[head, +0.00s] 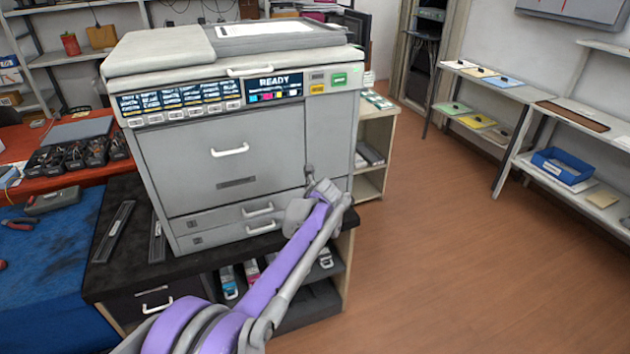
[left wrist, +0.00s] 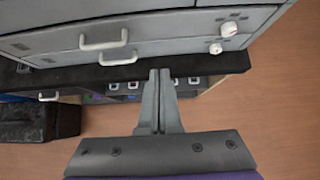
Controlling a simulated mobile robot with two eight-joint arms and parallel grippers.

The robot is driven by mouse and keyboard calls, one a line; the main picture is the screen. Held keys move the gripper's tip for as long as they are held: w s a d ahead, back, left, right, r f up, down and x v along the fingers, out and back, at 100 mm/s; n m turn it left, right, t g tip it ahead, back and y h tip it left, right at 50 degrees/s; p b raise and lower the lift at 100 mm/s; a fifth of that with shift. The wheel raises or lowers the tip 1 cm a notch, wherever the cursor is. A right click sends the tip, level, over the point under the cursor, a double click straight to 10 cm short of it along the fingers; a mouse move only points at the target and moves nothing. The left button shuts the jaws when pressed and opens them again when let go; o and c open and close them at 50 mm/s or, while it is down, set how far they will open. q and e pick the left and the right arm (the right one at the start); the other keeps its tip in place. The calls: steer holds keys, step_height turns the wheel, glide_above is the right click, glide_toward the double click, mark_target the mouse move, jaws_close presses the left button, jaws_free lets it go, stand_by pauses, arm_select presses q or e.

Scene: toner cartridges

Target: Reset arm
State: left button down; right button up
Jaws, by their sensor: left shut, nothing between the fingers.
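My left arm, purple and grey, reaches up from the bottom of the head view. Its gripper (head: 310,174) is in front of the lower right front of the large grey printer (head: 225,200), partly hidden behind the wrist. In the left wrist view the two fingers (left wrist: 160,76) are shut together with nothing between them. They point at the dark counter edge (left wrist: 215,65) below the printer drawers. Toner cartridges (head: 228,280) stand on the shelf under the counter, partly hidden by my arm. The printer panel (head: 273,84) reads READY. My right gripper is not in view.
A blue-covered table (head: 45,270) and a red bench (head: 90,180) with dark parts are at the left. A small shelf unit (head: 378,140) stands right of the printer. Wall shelves with a blue tray (head: 563,166) are far right. The brown floor (head: 470,260) between is clear.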

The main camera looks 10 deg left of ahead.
arm_select(q)
steer(key=s+a+r+n+g+h+p, duration=0.1)
steer(key=s+r+n+p, duration=0.15)
steer(key=s+n, duration=0.7)
steer(key=s+r+n+h+p, duration=0.1)
steer(key=s+r+n, duration=0.4)
steer(key=s, duration=0.8)
steer(key=s+d+f+n+h+p, duration=0.1)
steer(key=s+f+n, duration=0.2)
steer(key=s+n, duration=0.4)
steer(key=s+d+f+n+g+h+p, duration=0.1)
steer(key=s+f+n+h+p, duration=0.1)
steer(key=s+n, duration=0.5)
steer(key=s+f, duration=0.1)
steer(key=s, duration=0.5)
steer(key=shift+n, duration=0.35)
steer(key=shift+s+d, duration=0.1)
